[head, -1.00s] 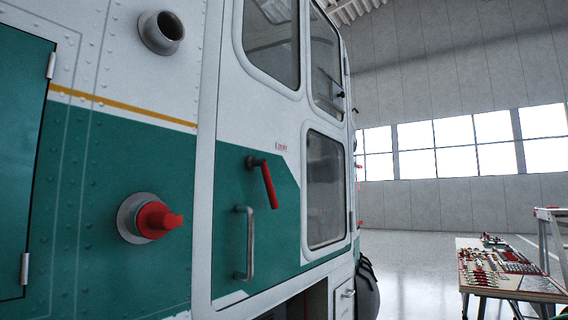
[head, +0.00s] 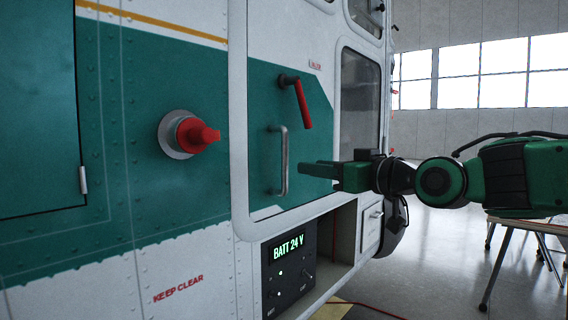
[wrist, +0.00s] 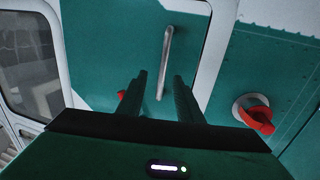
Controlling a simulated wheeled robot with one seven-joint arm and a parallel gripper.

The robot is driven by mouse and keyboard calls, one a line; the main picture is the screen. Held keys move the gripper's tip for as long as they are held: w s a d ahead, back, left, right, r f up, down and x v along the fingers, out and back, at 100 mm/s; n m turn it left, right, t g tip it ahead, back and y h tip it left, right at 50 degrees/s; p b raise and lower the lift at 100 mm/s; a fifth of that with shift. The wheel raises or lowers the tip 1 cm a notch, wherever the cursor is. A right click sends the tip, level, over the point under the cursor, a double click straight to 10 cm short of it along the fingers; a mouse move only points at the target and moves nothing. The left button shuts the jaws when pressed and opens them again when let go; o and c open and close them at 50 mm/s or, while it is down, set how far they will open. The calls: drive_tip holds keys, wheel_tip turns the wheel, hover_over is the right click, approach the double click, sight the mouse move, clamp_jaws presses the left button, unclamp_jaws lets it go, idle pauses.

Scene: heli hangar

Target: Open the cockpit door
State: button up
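The cockpit door (head: 262,95) is a white and green panel with windows, and it appears shut. A grey vertical bar handle (head: 284,160) is fixed on its green part. A red lever (head: 302,103) sits above the bar and hangs down, tilted to the right. My gripper (head: 302,169) reaches in from the right, its fingertips just right of the bar in the head view. In the wrist view the two fingers (wrist: 158,85) are apart, with the bar (wrist: 165,62) ahead between their tips. I see no contact. The red lever is mostly hidden there.
A red plug in a round socket (head: 190,135) sticks out left of the door. A box reading "BATT 24 V" (head: 289,268) sits in an open bay below. A table stands at the right, behind my arm. Grey floor (head: 440,250) is clear.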

sight(287, 159)
drive_tip(key=shift+y, duration=0.3)
drive_tip(key=x, duration=0.7)
drive_tip(key=r+x, duration=0.1)
drive_tip(key=x, duration=0.3)
drive_tip(key=shift+s+a, duration=0.15)
drive_tip(key=shift+a, duration=0.05)
clamp_jaws()
